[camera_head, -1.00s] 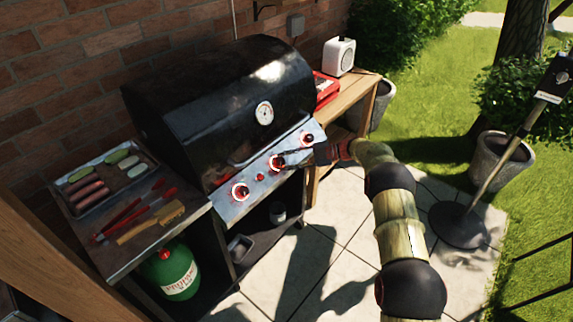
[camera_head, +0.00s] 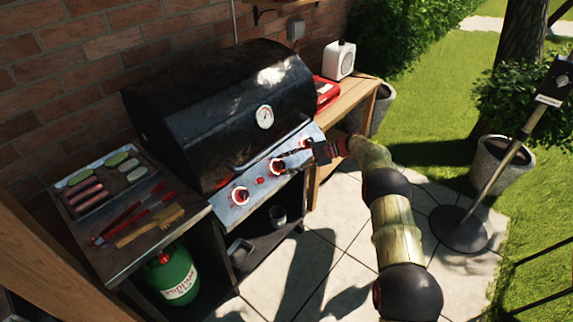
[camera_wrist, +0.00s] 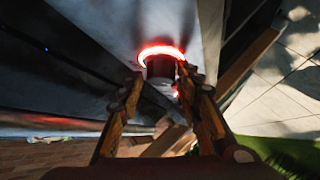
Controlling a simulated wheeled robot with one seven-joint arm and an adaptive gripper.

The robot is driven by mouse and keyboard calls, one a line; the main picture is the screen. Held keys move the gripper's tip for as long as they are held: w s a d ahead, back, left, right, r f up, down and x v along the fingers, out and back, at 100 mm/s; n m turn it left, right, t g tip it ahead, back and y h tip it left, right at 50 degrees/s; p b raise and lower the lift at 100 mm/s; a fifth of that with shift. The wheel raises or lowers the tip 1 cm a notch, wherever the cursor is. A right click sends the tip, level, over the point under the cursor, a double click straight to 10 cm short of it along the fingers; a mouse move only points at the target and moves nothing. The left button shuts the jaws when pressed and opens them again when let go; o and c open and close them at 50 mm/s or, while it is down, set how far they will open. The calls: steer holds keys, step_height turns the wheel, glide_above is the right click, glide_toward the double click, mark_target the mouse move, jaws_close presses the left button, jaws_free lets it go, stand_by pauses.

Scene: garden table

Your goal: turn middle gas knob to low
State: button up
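The black grill has a silver front panel (camera_head: 225,212) with a row of knobs whose rings glow red. The middle knob (camera_head: 277,166) sits between the left knob (camera_head: 240,195) and the right knob (camera_head: 306,141). In the wrist view, a dark round knob with a red lit ring (camera_wrist: 161,66) shows just ahead of my open fingertips (camera_wrist: 162,84), one to each side. I cannot tell whether they touch it. The knob's pointer is not readable.
A side shelf at left holds a food tray (camera_head: 104,180), red tongs (camera_head: 125,217) and a brush (camera_head: 150,225). A green gas bottle (camera_head: 172,275) stands below. A wooden bench (camera_head: 350,95) with a red case and white radio is at right.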

steer(key=shift+o, duration=1.1)
steer(key=v, duration=1.2)
